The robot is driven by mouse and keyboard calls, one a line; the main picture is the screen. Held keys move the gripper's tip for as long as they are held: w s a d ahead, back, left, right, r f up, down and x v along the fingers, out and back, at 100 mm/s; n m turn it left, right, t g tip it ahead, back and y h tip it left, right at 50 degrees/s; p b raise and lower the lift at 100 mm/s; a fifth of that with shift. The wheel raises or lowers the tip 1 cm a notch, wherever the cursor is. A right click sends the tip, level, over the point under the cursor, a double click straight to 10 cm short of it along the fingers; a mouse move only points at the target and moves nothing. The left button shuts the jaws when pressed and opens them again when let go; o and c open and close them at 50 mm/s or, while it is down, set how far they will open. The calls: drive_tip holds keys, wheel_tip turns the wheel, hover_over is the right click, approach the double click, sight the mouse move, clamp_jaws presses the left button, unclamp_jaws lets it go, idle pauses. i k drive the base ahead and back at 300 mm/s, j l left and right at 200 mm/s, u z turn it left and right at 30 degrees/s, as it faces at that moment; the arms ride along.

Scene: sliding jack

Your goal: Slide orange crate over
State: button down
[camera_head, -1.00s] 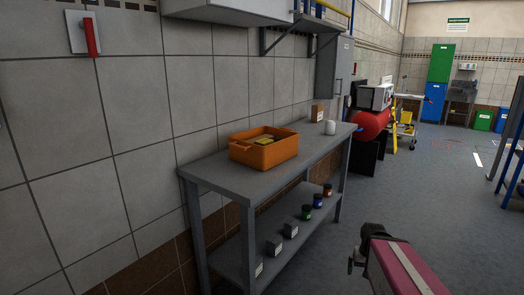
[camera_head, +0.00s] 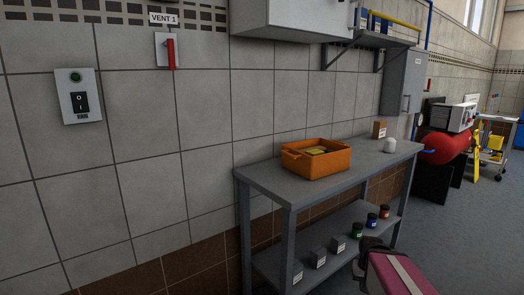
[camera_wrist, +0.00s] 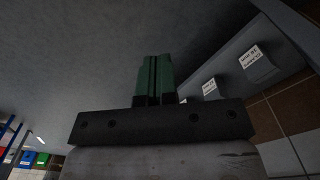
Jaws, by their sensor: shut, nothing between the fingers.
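The orange crate (camera_head: 318,163) sits on the near-left half of the grey table's top (camera_head: 262,176), with something yellow inside it. My gripper shows in the wrist view (camera_wrist: 154,78), its two green fingers together with nothing between them. In the head view my magenta arm is at the bottom right, in front of the table's lower shelf and well below the crate, not touching it. The fingertips are not clear in the head view. The crate does not show in the wrist view.
A small cardboard box (camera_head: 379,130) and a white rounded item (camera_head: 390,146) stand right of the crate. Jars (camera_head: 357,230) and grey boxes (camera_head: 318,257) stand on the lower shelf. The tiled wall backs the table. Open floor (camera_head: 455,245) lies to the right.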

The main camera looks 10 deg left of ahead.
sight(307, 166)
drive_tip(key=i+l+u, duration=0.2)
drive_tip(key=u, duration=0.15)
drive_tip(key=i+l+u, duration=0.3)
drive_tip(key=l+u, duration=0.35)
drive_tip(key=l, duration=0.1)
